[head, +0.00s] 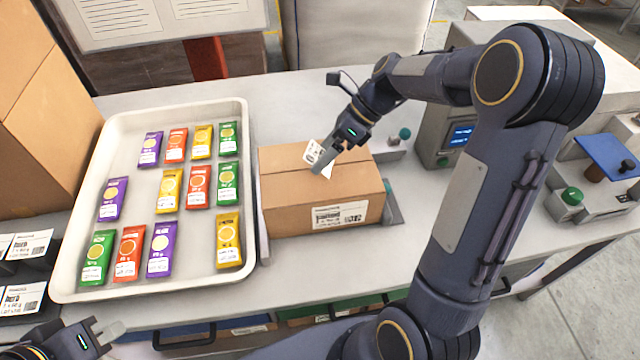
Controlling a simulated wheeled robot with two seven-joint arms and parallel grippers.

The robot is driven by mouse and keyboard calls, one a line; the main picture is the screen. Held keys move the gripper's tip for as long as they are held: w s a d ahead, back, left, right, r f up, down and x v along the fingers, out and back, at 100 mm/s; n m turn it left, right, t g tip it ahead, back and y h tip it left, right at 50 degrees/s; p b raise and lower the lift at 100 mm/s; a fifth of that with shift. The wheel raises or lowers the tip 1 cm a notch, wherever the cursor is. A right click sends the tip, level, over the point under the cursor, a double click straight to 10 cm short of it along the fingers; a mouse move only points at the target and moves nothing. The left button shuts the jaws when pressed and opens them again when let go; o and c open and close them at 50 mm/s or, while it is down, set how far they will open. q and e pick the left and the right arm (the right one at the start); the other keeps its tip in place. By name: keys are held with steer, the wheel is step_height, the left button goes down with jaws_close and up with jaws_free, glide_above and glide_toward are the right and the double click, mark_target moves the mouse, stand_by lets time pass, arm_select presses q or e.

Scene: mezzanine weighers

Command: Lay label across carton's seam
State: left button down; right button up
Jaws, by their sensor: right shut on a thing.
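A brown closed carton (284,200) sits in the middle of the bench, with a printed label on its front face. Its seam (282,172) runs left to right across the top. My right gripper (324,163) is over the carton's top and is shut on a small white label (312,153). The label is tilted and stands up around the fingertips at the seam; I cannot tell whether it touches the cardboard. My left gripper (109,333) is at the lower left in front of the bench, away from the carton; its fingers look apart and empty.
A white tray (252,150) with several coloured sachets lies left of the carton. A grey device with a blue screen (460,134) stands to the right, beyond my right arm. Large cartons (35,150) and black label holders (22,270) are at the far left.

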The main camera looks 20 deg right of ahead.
steer(key=shift+f, duration=1.1)
steer(key=o, duration=0.7)
steer(key=shift+r, duration=0.1)
steer(key=a+r+p, duration=0.5)
steer(key=a, duration=0.1)
steer(key=shift+w, duration=0.4)
